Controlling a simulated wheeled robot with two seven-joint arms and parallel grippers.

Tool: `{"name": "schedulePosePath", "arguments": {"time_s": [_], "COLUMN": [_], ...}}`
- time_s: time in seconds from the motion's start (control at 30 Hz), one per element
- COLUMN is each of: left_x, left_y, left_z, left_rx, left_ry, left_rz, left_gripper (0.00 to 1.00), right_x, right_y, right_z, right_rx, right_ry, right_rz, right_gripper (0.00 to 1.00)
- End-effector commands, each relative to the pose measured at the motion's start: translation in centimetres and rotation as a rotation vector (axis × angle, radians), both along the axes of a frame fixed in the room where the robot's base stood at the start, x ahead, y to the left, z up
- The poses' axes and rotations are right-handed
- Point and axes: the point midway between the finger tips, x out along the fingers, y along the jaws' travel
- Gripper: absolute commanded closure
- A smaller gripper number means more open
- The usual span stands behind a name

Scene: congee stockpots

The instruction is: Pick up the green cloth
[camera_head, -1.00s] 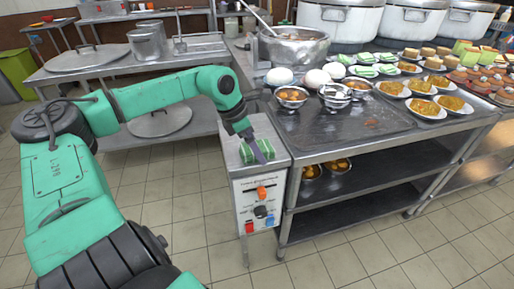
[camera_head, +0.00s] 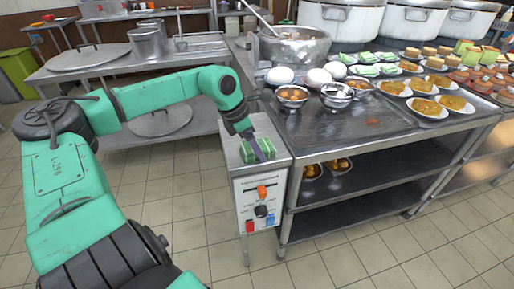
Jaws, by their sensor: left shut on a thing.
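The green cloth (camera_head: 248,152) is a small folded bundle with pale stripes. It is on the steel top of the control box stand (camera_head: 275,133), left of the long steel table. My left gripper (camera_head: 262,154) reaches down over it from above and is shut on the cloth. The gripper fingers hide part of the cloth. I cannot tell whether the cloth touches the steel top or is just above it. My right gripper is not in view.
The steel table (camera_head: 400,148) on the right holds metal bowls (camera_head: 292,96), white eggs or balls (camera_head: 280,75) and several plates of food (camera_head: 427,107). Large stockpots (camera_head: 340,20) stand behind. A steel bench (camera_head: 85,70) with lids stands at the back left. The tiled floor (camera_head: 190,235) is clear.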

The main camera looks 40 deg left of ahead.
Motion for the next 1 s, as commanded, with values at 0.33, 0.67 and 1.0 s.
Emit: {"name": "schedulePosePath", "arguments": {"time_s": [0.33,0.67,1.0], "left_x": [0.1,0.1,0.0], "left_y": [0.1,0.0,0.0], "left_z": [6.3,17.9,20.3], "left_rx": [0.006,0.003,-0.001], "left_ry": [-0.005,-0.002,0.001], "left_rz": [0.001,0.002,0.0], "left_gripper": [0.78,0.78,0.78], "right_x": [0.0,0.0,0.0], "right_y": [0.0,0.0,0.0], "right_z": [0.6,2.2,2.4], "right_rx": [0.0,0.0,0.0], "right_ry": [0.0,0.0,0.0], "right_rz": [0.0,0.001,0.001], "right_gripper": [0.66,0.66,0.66]}}
